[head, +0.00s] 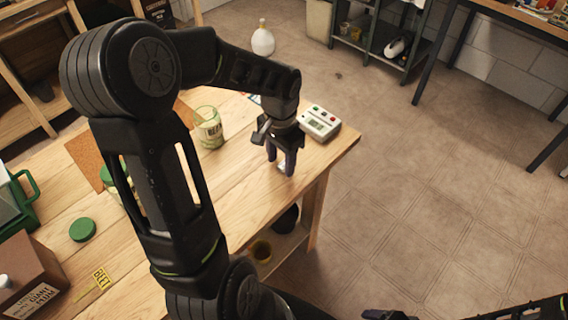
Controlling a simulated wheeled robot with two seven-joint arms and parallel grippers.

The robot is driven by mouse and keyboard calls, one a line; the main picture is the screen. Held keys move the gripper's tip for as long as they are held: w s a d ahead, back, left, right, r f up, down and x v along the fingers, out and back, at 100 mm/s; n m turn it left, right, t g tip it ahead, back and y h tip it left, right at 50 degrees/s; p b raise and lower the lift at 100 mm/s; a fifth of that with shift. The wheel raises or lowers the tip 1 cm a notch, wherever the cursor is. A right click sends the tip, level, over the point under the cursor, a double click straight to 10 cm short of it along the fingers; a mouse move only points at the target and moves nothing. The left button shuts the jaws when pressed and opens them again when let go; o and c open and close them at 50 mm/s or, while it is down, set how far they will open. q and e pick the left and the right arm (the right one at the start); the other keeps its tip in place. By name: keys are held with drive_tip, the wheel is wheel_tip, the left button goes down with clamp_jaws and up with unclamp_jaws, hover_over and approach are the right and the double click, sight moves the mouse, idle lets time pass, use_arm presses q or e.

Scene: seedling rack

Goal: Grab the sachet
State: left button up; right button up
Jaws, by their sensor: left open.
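My left gripper (283,166) points down at the right end of the wooden table, with its jaws open. A small pale item (284,169) shows at its fingertips, mostly hidden by them. It may be the sachet, but it is too small to tell, and I cannot tell whether the fingers touch it. A white and blue piece (255,98) shows beside my left forearm at the table's far edge, largely covered by the arm.
A white device with buttons (320,122) stands just right of the gripper. A labelled jar (209,128) stands to the left. A green lid (83,229), yellow tag (101,278) and brown box (30,277) lie farther left. The table (245,190) ends close to the gripper.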

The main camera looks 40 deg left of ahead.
use_arm(q)
drive_tip(key=shift+f, duration=0.4)
clamp_jaws()
idle(0.6)
